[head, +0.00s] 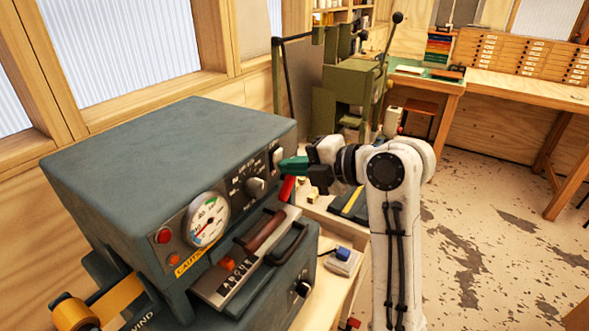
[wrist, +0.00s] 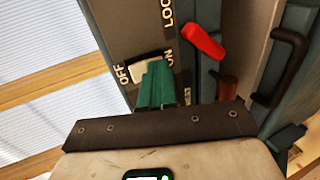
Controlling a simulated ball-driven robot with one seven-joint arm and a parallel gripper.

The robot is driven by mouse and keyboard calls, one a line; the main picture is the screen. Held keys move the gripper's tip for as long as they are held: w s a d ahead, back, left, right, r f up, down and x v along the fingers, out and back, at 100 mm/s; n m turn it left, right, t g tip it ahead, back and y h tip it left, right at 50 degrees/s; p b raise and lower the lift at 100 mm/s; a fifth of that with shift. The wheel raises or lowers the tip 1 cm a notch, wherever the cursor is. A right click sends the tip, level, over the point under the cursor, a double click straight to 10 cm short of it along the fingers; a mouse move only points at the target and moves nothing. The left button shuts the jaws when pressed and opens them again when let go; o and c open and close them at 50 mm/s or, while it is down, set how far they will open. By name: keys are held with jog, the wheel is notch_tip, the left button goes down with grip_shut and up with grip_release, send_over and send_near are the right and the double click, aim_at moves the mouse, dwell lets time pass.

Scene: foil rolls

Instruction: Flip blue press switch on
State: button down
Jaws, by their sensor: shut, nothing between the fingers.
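The blue-grey press (head: 165,135) stands at the left in the head view. Its white rocker switch (head: 278,157) is at the right end of the front panel. In the wrist view the switch (wrist: 146,66) lies between the words OFF and ON, partly hidden by my fingers. My gripper (head: 285,166) has green fingers, shut and empty, with their tips at the switch. In the wrist view the gripper (wrist: 158,68) covers the switch's lower right part, toward the ON side. I cannot tell whether the tips touch it or which way the rocker is tilted.
A red lever (head: 287,188) sticks out just below my fingers; it also shows in the wrist view (wrist: 203,42). A dark handle (head: 288,243) projects from the press front. A small box with a blue button (head: 343,256) sits on the bench. Open floor lies at the right.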

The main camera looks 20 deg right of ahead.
jog(key=shift+f, duration=0.1)
jog(key=shift+w+r+p, duration=0.1)
jog(key=shift+r+p, duration=0.1)
jog(key=shift+p, duration=0.1)
jog(key=shift+r+p, duration=0.3)
jog(key=shift+r, duration=0.4)
